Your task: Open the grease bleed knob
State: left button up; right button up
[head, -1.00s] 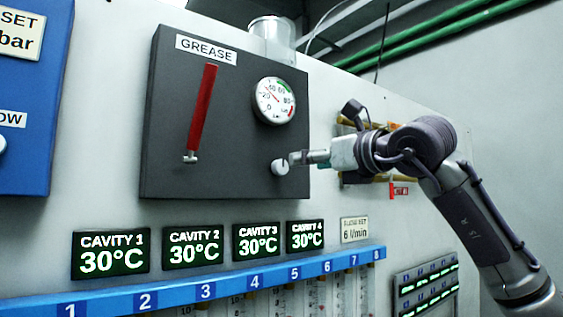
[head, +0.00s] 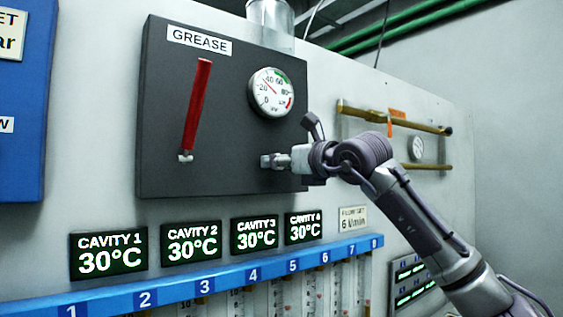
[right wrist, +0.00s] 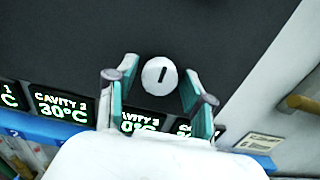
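The grease bleed knob (right wrist: 160,76) is a round white knob with a dark slot-like mark, on the dark grey GREASE panel (head: 225,120). It shows in the right wrist view between the fingertips of my right gripper (right wrist: 158,72). The fingers are open, one on each side of the knob, with dark gaps between them and it. In the head view my right gripper (head: 270,161) is at the lower right of the panel and hides the knob. My left gripper is not in view.
A red lever (head: 197,105) and a round pressure gauge (head: 271,92) are on the same panel. Green CAVITY displays (head: 192,243) and a blue numbered rail (head: 210,284) run below. Brass-coloured bars (head: 400,119) are on the wall to the right.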

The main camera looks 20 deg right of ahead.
jog(key=c, duration=0.8)
jog(key=shift+m+b, duration=5.05)
jog(key=shift+m, duration=3.85)
